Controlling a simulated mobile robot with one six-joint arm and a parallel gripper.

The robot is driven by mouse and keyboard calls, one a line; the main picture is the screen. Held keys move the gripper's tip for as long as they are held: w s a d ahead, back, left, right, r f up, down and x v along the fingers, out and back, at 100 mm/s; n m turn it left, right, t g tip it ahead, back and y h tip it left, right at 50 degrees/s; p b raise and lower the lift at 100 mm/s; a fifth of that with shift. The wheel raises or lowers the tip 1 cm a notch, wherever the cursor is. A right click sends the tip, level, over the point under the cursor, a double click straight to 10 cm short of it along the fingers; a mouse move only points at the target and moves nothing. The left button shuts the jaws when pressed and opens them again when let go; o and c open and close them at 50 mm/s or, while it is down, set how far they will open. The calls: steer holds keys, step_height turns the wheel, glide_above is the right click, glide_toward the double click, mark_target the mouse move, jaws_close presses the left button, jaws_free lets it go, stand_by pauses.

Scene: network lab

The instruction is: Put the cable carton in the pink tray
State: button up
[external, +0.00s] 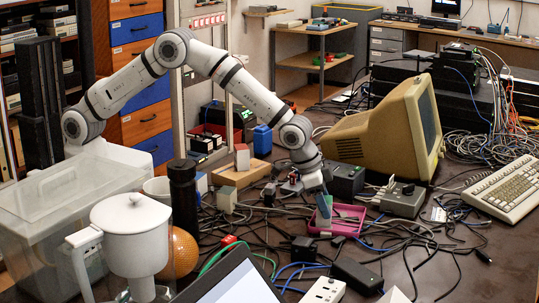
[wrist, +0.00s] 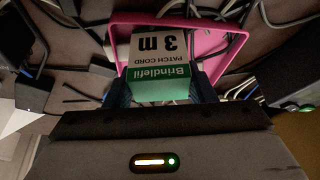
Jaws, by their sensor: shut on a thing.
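The cable carton (wrist: 160,62) is a small white and green box marked "PATCH CORD 3 m", between my dark fingers in the wrist view. My gripper (wrist: 161,90) is shut on its sides. The pink tray (wrist: 185,17) is shallow and lies behind the carton, which overlaps its opening in that view. In the external view my gripper (external: 322,196) points down at the left part of the pink tray (external: 355,208). The carton is hard to make out there, and I cannot tell whether it touches the tray floor.
Loose cables and adapters crowd the table around the tray. A beige monitor (external: 385,130) stands behind it, with a grey box (external: 402,199) to its right. A black power brick (external: 357,275) lies in front. A white jug (external: 135,240) and black cylinder (external: 184,195) stand at left.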

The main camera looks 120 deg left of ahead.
steer(key=shift+f, duration=0.25)
steer(key=o, duration=1.1)
steer(key=shift+c, duration=0.2)
steer(key=shift+r, duration=0.15)
